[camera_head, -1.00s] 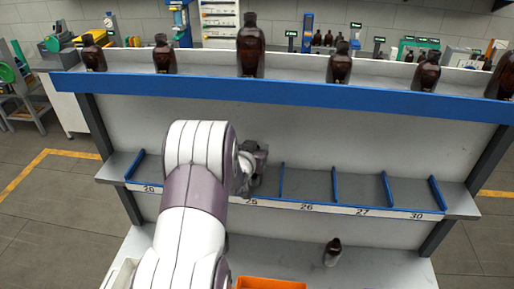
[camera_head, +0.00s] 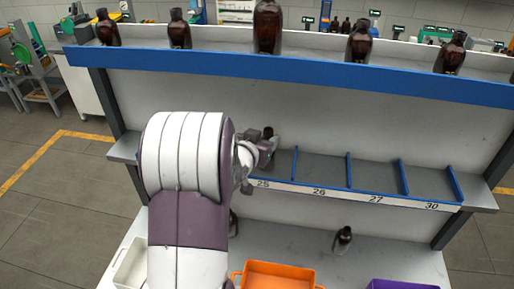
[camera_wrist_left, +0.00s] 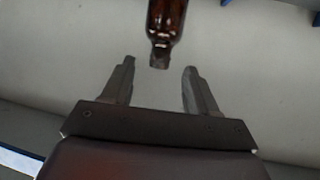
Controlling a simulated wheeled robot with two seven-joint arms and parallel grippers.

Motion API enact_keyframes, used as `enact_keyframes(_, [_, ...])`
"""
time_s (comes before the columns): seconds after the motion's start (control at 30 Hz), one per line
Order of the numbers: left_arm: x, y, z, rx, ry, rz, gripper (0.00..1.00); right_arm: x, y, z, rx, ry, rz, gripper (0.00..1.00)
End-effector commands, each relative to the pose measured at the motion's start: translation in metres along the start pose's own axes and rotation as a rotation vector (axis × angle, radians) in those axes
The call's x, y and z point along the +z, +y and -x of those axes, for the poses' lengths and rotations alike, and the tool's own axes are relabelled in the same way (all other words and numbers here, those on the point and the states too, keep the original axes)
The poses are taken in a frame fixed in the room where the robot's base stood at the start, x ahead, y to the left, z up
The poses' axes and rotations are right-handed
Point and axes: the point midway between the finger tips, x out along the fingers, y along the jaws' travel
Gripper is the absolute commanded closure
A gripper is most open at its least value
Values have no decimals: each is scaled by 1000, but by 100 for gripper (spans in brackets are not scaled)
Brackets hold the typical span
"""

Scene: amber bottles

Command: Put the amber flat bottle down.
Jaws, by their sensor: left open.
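An amber bottle (camera_wrist_left: 166,18) with a dark cap shows at the top of the left wrist view, its cap end toward my fingers. My left gripper (camera_wrist_left: 159,70) is open, with the cap end near the gap between the fingertips and no finger visibly closed on it. In the head view my left gripper (camera_head: 264,152) is at the middle shelf (camera_head: 322,168), by the slot labelled 25. A dark bottle top (camera_head: 268,132) shows just beside it; the gripper hides the rest. My right gripper is not in view.
Blue dividers (camera_head: 348,169) split the middle shelf. Several amber bottles (camera_head: 267,28) stand on the top shelf. Below, a small bottle (camera_head: 343,237) stands on the lower surface, and another (camera_head: 233,223) is partly behind my arm. An orange bin (camera_head: 277,275) and a purple bin (camera_head: 402,285) are in front.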

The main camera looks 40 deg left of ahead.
Motion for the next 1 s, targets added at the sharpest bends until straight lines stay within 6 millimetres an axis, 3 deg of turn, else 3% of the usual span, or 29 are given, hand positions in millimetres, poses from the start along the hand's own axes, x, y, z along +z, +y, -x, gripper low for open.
enact_keyframes(0.13, [0,-1,27,-2,-1,1,41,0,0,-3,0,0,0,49])
enact_keyframes(0.37, [2,3,44,1,-16,-2,41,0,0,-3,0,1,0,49])
enact_keyframes(0.47, [23,27,42,12,-156,-22,41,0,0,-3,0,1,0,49])
enact_keyframes(0.57, [66,73,54,51,-428,-75,41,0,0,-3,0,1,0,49])
enact_keyframes(0.73, [133,141,119,162,-883,-198,41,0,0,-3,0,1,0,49])
enact_keyframes(0.83, [152,160,152,213,-1038,-248,41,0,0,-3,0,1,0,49])
enact_keyframes(1.0, [159,166,168,234,-1108,-268,41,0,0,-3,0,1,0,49])
